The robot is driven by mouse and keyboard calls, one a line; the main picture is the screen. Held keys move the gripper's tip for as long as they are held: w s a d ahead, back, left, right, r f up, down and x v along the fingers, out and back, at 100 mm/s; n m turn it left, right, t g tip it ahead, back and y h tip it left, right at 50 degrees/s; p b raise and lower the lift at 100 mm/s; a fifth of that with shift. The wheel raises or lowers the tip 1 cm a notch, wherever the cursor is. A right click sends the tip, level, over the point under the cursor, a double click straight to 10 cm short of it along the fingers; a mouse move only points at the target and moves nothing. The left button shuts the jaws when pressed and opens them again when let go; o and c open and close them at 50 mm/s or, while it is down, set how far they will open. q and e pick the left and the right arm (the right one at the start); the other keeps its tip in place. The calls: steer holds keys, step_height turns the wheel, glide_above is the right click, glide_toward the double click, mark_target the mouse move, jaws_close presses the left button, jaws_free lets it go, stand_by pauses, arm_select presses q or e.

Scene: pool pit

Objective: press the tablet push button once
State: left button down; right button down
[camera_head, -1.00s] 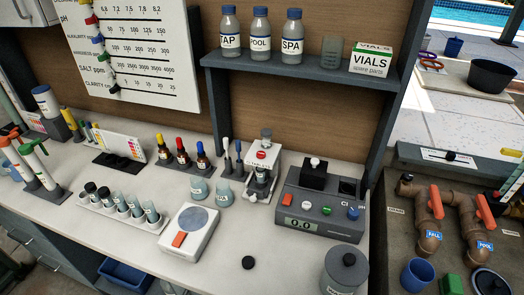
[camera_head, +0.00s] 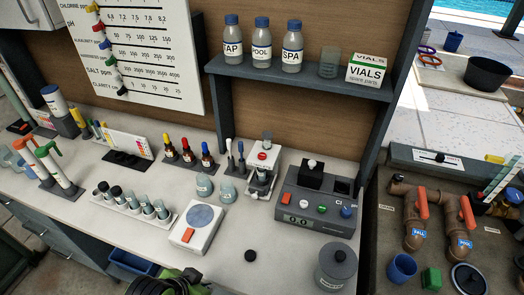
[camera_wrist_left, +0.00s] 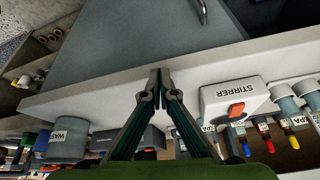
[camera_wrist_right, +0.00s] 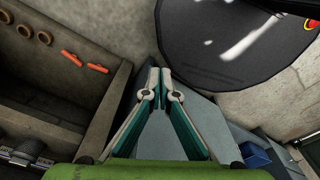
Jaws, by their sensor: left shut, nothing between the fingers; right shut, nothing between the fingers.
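The white tablet dispenser (camera_head: 264,168) stands upright on the bench in the head view, left of the grey meter. A small red round part (camera_head: 262,156) shows on its front upper face, and a grey cap sits on top. My left gripper (camera_head: 168,284) shows as green and dark parts at the bottom edge of the head view, in front of the bench and well apart from the dispenser. In the left wrist view its fingers (camera_wrist_left: 160,76) are shut and empty over the counter edge. My right gripper (camera_wrist_right: 160,76) is shut and empty in the right wrist view, away from the bench top.
A shelf (camera_head: 300,80) overhangs behind.

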arm_select(q)
steer(key=w+d+r+m+t+h, duration=0.1)
steer(key=w+d+r+m+h, duration=0.1)
steer(key=w+d+r+m, duration=0.6)
steer(key=w+d+r+m+h, duration=0.2)
steer(key=w+d+r+m, duration=0.2)
steer(key=w+d+m, duration=0.7)
steer(key=w+a+r+m+t, duration=0.1)
steer(key=w+a+r+m, duration=0.1)
steer(key=w+r+m, duration=0.2)
steer(key=w+a+r+m, duration=0.3)
steer(key=w+r+m, duration=0.2)
steer(key=w, duration=0.8)
step_height(320, 180, up, 3)
steer(key=shift+a+f+t+y, duration=0.1)
steer(key=shift+a+t+y, duration=0.2)
steer(key=shift+t+y, duration=0.1)
arm_select(e)
steer(key=shift+d+r, duration=0.15)
steer(key=shift+d, duration=0.2)
arm_select(q)
steer(key=shift+w, duration=0.1)
